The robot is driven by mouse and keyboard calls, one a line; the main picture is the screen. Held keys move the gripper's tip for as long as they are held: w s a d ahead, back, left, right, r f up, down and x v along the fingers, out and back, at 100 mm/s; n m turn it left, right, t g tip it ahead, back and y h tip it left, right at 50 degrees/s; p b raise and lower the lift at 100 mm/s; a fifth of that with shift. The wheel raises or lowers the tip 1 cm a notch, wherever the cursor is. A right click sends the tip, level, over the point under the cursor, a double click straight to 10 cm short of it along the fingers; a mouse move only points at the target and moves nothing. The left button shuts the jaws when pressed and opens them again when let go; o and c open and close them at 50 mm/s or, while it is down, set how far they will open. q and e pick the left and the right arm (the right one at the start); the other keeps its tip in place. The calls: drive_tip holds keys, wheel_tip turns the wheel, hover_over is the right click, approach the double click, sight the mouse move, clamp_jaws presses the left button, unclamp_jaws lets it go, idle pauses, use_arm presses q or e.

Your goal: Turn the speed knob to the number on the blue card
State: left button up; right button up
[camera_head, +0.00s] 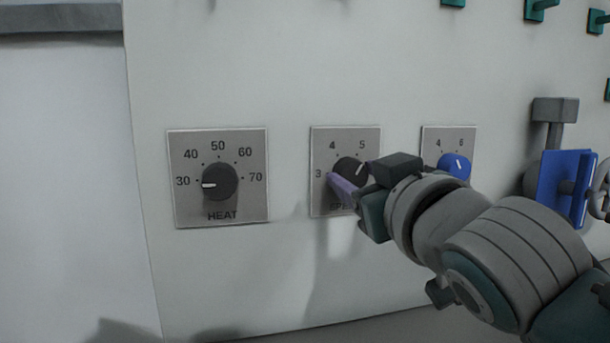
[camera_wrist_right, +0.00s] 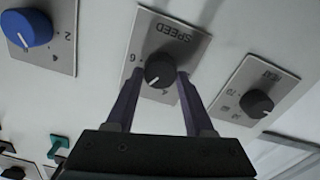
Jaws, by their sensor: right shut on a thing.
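The speed knob (camera_head: 349,169) is a black dial on a grey square plate (camera_head: 318,205) on the pale wall. The 3 and 4 also show; part of the plate is hidden by my gripper. My right gripper (camera_head: 357,182) is shut on the speed knob, its purple fingers on either side of it. In the right wrist view the knob (camera_wrist_right: 159,70) sits between the fingertips (camera_wrist_right: 158,77). I see no card with a readable number. My left gripper is not in view.
A heat dial (camera_head: 220,182) is on the left, its mark at 30. A blue knob (camera_head: 455,166) on another plate is close behind my right wrist. A blue panel (camera_head: 562,188) with grey fittings stands at the right. Green hooks (camera_head: 541,5) are above.

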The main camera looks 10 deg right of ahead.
clamp_jaws()
drive_tip(key=shift+r+n+p, duration=0.1)
drive_tip(key=shift+n+p, duration=0.75)
drive_tip(key=shift+n, duration=0.45)
drive_tip(key=n+p, duration=0.1)
drive_tip(key=n, duration=0.1)
drive_tip(key=shift+a+n, duration=0.1)
drive_tip(key=shift+n, duration=0.3)
drive_tip(key=n+p, duration=0.1)
drive_tip(key=n, duration=0.3)
drive_tip(key=shift+f+n+p, duration=0.2)
drive_tip(key=shift+n+p, duration=0.2)
drive_tip(key=shift+n, duration=0.7)
drive_tip(key=o, duration=0.7)
unclamp_jaws()
drive_tip(key=shift+c, duration=0.2)
